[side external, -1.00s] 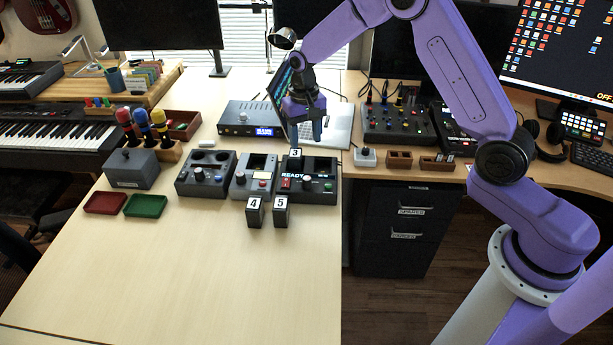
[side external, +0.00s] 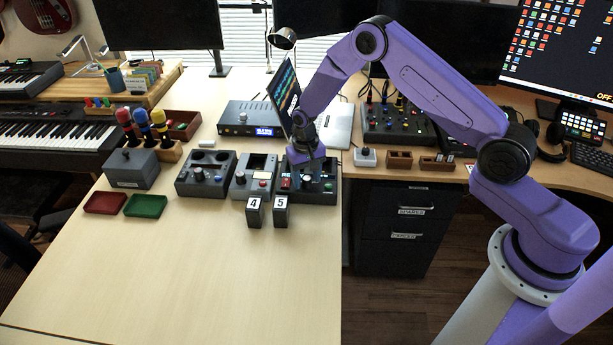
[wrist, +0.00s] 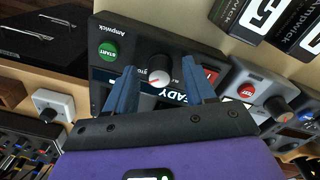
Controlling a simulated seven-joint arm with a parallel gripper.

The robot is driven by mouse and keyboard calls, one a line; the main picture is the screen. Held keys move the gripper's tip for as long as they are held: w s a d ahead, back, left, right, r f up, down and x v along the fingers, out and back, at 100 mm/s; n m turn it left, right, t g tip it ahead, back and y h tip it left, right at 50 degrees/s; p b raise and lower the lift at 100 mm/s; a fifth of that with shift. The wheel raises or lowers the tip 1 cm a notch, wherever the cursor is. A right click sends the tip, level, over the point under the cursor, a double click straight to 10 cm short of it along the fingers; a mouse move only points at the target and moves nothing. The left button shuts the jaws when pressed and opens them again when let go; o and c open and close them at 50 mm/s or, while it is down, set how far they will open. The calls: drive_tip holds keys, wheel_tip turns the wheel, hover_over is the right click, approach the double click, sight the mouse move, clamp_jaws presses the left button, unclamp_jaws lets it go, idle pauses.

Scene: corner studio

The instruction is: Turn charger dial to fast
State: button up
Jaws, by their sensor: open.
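The charger (side external: 318,195) is a dark box with a READY display, near the right edge of the front table. The wrist view shows its "Ampwick" panel (wrist: 131,40), green START button (wrist: 108,51), red switch (wrist: 211,76) and round dial (wrist: 160,72) with a pale cap and a red mark. My gripper (wrist: 160,80) is open, with its two blue fingers apart and pointing at the panel; the dial shows between their tips. Contact cannot be told. In the side view my gripper (side external: 307,172) is low over the charger and hides part of it.
The laptop (side external: 335,128) is behind.

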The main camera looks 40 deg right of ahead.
clamp_jaws()
idle(0.3)
drive_tip(key=n, duration=0.4)
drive_tip(key=shift+n, duration=2.6)
unclamp_jaws()
